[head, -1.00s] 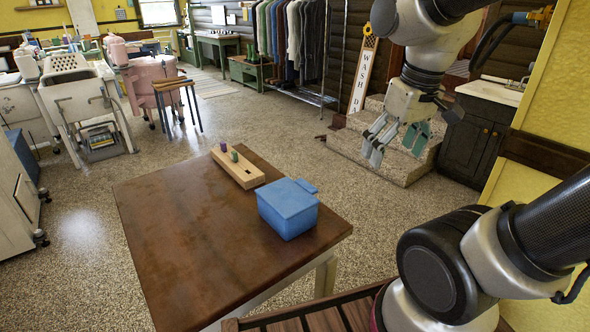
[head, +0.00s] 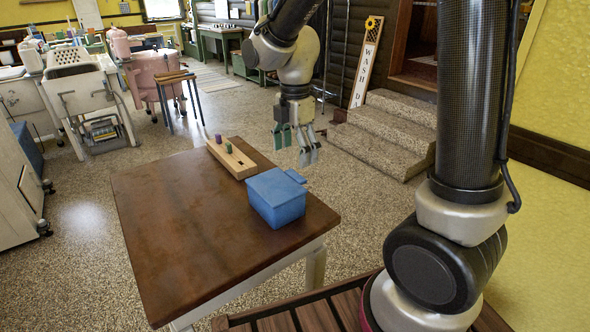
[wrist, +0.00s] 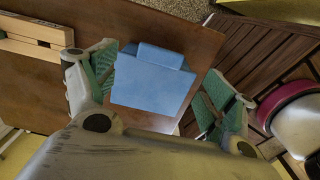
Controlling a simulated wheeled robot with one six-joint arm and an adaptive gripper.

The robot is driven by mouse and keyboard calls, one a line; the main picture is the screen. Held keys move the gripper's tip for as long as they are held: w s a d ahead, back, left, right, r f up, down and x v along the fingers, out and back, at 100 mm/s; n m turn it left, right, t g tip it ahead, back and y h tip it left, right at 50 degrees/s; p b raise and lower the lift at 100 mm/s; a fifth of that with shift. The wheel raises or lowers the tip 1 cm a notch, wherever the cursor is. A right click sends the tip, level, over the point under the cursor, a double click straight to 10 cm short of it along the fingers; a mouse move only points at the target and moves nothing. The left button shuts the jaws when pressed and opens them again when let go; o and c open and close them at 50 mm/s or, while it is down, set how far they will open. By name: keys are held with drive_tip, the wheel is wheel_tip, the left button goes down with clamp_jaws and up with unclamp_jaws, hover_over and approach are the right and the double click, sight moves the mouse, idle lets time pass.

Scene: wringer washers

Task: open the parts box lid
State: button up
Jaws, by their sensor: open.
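The blue parts box (head: 277,203) stands on the right part of the brown wooden table, its lid (head: 275,185) lying flat and closed on top. A small tab sticks out from the lid's far right edge. My gripper (head: 296,145) is open and empty, in the air above and behind the box, fingers pointing down. In the wrist view the lid (wrist: 152,80) and its tab (wrist: 161,56) lie below and between the spread fingers (wrist: 150,95), not touched.
A wooden block with pegs (head: 231,158) lies on the table (head: 180,220) left of the box. The table's left and front areas are clear. Stone steps (head: 385,130) stand behind at the right.

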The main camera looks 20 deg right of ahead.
sight(295, 175)
wheel_tip(295, 175, down, 6)
drive_tip(key=shift+r, duration=0.2)
drive_tip(key=c, duration=1.5)
drive_tip(key=shift+o, duration=0.2)
drive_tip(key=shift+r, duration=0.1)
